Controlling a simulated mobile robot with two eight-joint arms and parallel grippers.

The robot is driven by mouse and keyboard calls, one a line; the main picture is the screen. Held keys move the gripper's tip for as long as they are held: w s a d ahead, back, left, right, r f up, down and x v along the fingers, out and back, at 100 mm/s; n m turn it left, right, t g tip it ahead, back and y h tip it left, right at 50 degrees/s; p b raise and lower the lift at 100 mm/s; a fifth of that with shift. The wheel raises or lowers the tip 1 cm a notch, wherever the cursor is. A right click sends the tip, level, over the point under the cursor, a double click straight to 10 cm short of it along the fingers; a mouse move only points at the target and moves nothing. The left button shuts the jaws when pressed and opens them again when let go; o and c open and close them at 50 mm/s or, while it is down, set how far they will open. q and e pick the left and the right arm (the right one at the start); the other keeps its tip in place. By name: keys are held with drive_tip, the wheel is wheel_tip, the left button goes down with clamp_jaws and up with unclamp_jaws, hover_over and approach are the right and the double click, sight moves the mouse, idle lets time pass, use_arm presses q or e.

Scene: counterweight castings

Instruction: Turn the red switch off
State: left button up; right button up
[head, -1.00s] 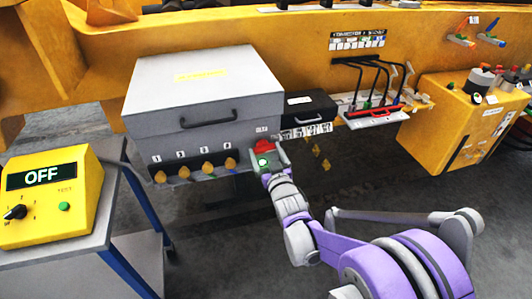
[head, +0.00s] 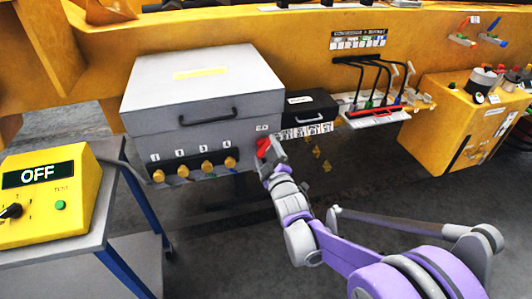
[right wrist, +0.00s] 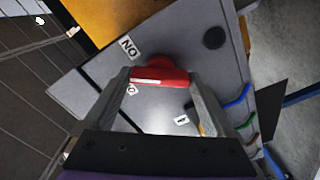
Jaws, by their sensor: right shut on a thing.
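The red switch (head: 263,147) is on the front of the grey box, at its right end. In the right wrist view its red handle (right wrist: 160,77) spans the gap between my fingers. My right gripper (head: 271,153) is shut on the handle, and it also shows in the right wrist view (right wrist: 160,88). An "ON" label (right wrist: 129,47) is above the handle there, with small white marks to its lower left and lower right. In the head view the gripper covers part of the switch. My left gripper is not in view.
The grey box (head: 205,95) has a lid handle and a row of yellow knobs (head: 207,167). A black case (head: 308,105) is just right of the switch. A yellow unit reading "OFF" (head: 45,195) stands on a cart at left. A yellow control box (head: 455,125) is at right.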

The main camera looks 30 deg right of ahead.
drive_tip(key=n, duration=0.3)
drive_tip(key=shift+f+n+b, duration=0.1)
drive_tip(key=shift+n+b, duration=0.2)
drive_tip(key=shift+b, duration=0.1)
drive_tip(key=shift+n+b, duration=0.35)
drive_tip(key=shift+n, duration=1.35)
drive_tip(key=o, duration=1.1)
drive_tip(key=shift+c, duration=0.2)
drive_tip(key=v, duration=1.1)
drive_tip(key=shift+w+p, duration=0.1)
drive_tip(key=shift+p, duration=0.2)
